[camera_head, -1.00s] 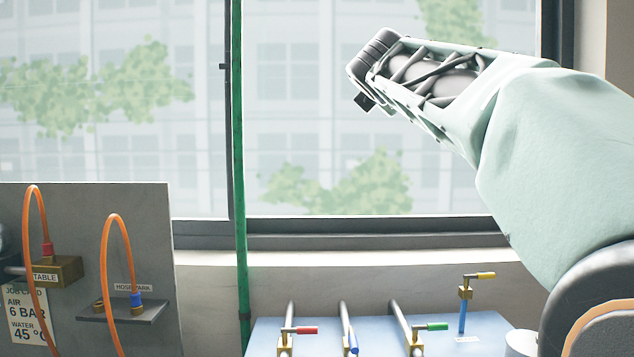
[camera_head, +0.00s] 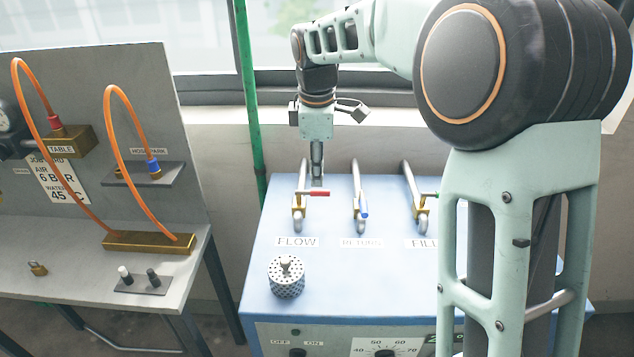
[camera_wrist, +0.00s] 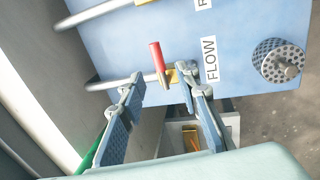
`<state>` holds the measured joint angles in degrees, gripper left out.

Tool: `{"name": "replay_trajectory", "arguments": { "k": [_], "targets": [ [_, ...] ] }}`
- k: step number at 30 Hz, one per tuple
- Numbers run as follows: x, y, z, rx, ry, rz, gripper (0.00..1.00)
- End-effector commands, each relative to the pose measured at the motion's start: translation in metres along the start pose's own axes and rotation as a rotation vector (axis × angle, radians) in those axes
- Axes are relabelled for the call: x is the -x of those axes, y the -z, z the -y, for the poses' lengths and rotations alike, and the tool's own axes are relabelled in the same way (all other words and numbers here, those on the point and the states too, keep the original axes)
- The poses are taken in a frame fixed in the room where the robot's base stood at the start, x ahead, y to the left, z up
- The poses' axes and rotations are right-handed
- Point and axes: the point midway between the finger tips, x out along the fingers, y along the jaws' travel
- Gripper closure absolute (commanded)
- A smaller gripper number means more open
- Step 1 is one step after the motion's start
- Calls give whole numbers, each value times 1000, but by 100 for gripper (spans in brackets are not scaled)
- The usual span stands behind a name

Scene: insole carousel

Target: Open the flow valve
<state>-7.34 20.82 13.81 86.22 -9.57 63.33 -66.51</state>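The flow valve is a brass body (camera_head: 298,211) on a grey pipe, behind the FLOW label (camera_head: 297,242) on the blue machine. Its red lever (camera_head: 318,194) points right, crosswise to the pipe. In the wrist view the red lever (camera_wrist: 157,58) lies just beyond the fingertips, roughly between their lines. The brass body shows there too (camera_wrist: 174,76), partly behind a finger. My gripper (camera_head: 317,180) points down just behind the lever. In the wrist view my gripper (camera_wrist: 161,82) is open, its two fingers apart and nothing held. I cannot tell whether a finger touches the valve.
A perforated metal cylinder (camera_head: 287,277) sits in front on the blue machine (camera_head: 340,295). A bench with orange hoses (camera_head: 128,112) is at left. The window wall is close behind.

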Motion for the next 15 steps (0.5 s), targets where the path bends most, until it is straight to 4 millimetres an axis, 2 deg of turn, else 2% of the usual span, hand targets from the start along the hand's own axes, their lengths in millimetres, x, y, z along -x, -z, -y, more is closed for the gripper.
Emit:
{"name": "replay_trajectory", "arguments": {
  "k": [1,6,10,15],
  "targets": [
    [-12,0,1,0,3,1,70],
    [-41,0,0,2,2,2,70],
    [-55,0,0,3,-1,2,70],
    [-63,0,-1,3,-3,1,70]
  ]
}}
